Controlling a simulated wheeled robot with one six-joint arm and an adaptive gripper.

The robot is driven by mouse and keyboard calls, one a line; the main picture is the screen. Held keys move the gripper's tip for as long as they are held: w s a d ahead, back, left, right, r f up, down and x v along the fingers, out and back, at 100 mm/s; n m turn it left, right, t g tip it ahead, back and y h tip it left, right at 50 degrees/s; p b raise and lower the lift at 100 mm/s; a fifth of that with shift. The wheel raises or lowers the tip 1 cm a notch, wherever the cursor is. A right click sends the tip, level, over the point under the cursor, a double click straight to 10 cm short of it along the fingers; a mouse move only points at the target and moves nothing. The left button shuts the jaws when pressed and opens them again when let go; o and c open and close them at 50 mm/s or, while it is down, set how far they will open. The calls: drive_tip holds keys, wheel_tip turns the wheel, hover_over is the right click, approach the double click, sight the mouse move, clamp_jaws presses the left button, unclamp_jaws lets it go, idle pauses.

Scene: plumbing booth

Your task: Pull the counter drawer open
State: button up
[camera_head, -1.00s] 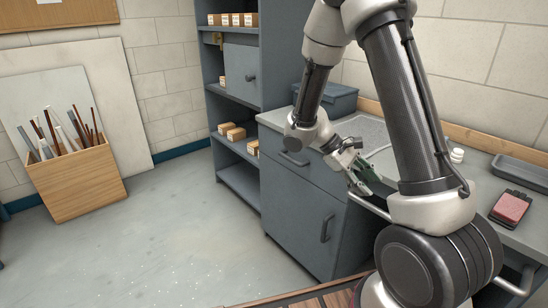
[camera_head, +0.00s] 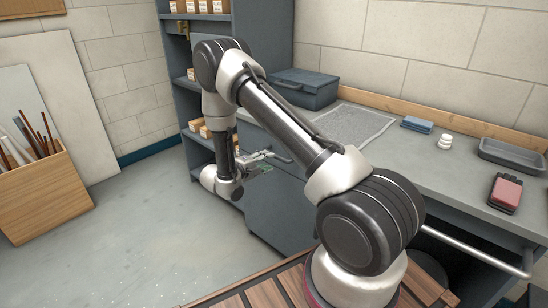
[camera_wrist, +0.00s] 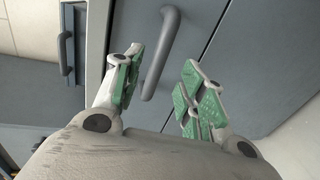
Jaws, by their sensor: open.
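The counter drawer (camera_wrist: 136,20) is a grey front under the worktop, and it looks shut. Its dark bar handle (camera_wrist: 162,55) shows in the wrist view between my two fingers, with one finger on each side. My gripper (camera_wrist: 163,62) has green-padded fingers spread apart, and neither visibly touches the handle. How deep the handle lies between them is hard to tell. In the head view my gripper (camera_head: 268,163) is at the drawer front, near the handle (camera_head: 278,154); my arm hides part of the counter front.
The cupboard door (camera_head: 275,210) is below the drawer. A grey box (camera_head: 305,92) with a handle, a mesh mat (camera_head: 350,123), a blue cloth (camera_head: 417,125) and a tray (camera_head: 512,155) are on the worktop. Open shelving (camera_head: 178,60) stands behind.

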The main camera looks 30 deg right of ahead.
sight(276, 158)
drive_tip(key=shift+x, duration=3.95)
drive_tip(key=shift+s+r, duration=0.1)
drive_tip(key=shift+c, duration=0.2)
clamp_jaws()
